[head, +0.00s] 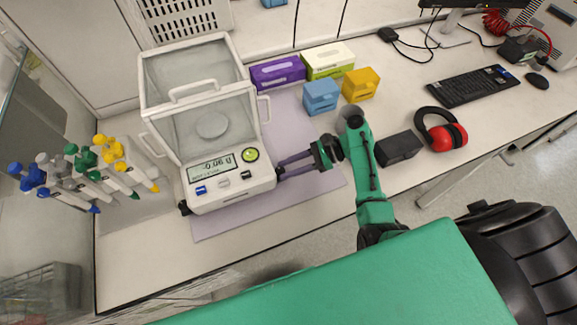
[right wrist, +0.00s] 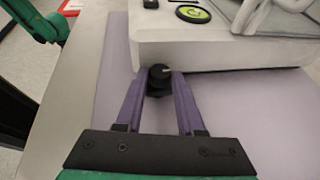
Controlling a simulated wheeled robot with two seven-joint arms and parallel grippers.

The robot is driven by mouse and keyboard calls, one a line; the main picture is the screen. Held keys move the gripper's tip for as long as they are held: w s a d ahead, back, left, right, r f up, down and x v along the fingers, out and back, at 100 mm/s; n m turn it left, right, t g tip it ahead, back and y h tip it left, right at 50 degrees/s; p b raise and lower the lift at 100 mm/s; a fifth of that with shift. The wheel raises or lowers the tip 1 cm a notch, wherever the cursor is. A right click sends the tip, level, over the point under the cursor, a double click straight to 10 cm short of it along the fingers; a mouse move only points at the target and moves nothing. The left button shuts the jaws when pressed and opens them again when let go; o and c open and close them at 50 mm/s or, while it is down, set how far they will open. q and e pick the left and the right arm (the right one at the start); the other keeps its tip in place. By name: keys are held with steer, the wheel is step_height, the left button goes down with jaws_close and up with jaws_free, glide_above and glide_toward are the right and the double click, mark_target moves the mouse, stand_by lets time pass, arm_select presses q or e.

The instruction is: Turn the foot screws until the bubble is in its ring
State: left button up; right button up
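The white balance (head: 232,190) stands on a lilac mat, with a glass draft shield over its pan. Its round green bubble level (head: 250,154) is on the front panel and partly shows in the right wrist view (right wrist: 193,14); the bubble's place in the ring is too small to tell. A black foot screw (head: 184,207) shows at the balance's left front corner. My right gripper (head: 284,170) is at the right front corner. My left gripper is not seen.
Pipettes on a stand (head: 85,175) are left of the balance. Purple (head: 277,73) and green-white boxes (head: 328,60), plus blue (head: 320,97) and yellow boxes (head: 360,85), stand behind. A black box (head: 398,148) and red earmuffs (head: 446,137) lie right of my arm. The mat's front is clear.

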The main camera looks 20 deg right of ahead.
jaws_close()
steer(key=shift+w+n+g+b, duration=0.25)
steer(key=shift+n+g+b, duration=0.15)
steer(key=shift+n+g, duration=0.65)
steer(key=shift+w+f+n+g+b, duration=0.1)
steer(key=shift+w+n+g+b, duration=0.1)
steer(key=shift+n+g+b, duration=0.55)
steer(key=n+g, duration=0.1)
steer(key=g+b, duration=0.1)
steer(key=n+g+b, duration=0.1)
steer(key=shift+w+n+h, duration=0.25)
steer(key=shift+n+h, duration=0.05)
steer(key=shift+h, duration=0.1)
steer(key=shift+w+a+n+g+h+b, duration=0.1)
steer(key=shift+n+g+h+b, duration=0.2)
steer(key=shift+n+g, duration=0.3)
steer(key=shift+g, duration=0.3)
